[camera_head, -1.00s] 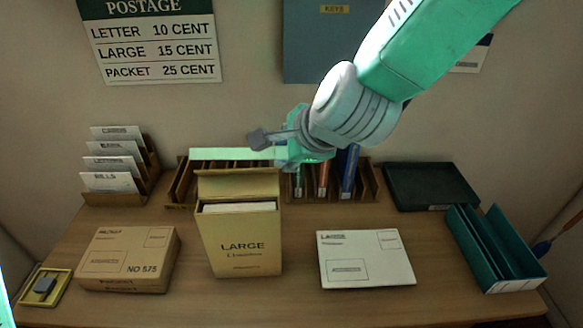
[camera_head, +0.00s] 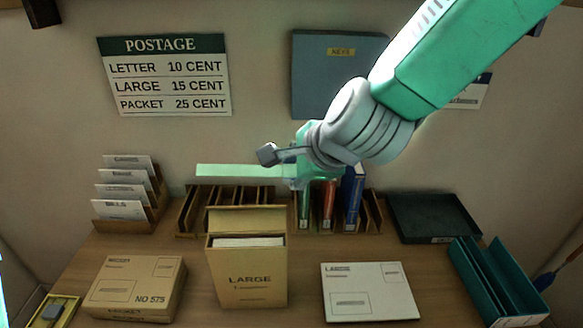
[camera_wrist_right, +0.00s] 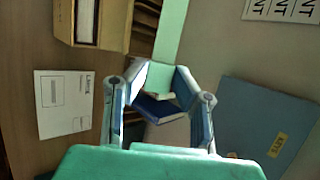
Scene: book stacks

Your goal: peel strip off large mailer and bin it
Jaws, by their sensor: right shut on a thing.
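A pale green strip (camera_head: 240,171) sticks out to the left from my right gripper (camera_head: 282,163), which is shut on its right end. The strip hangs in the air above the upright tan mailer (camera_head: 247,280) marked LARGE. The mailer's top flap stands up, and white contents show in its mouth. In the right wrist view the strip (camera_wrist_right: 167,35) runs up from between the fingers (camera_wrist_right: 160,92), and the mailer (camera_wrist_right: 97,20) is at upper left. A flat white envelope (camera_head: 370,292), also marked LARGE, lies to the right. My left gripper is out of view.
A brown packet (camera_head: 133,286) lies left of the mailer. Behind stand a letter rack (camera_head: 128,195), wooden dividers and several coloured books (camera_head: 352,200). A dark tray (camera_head: 433,218) and a teal holder (camera_head: 498,285) stand at right.

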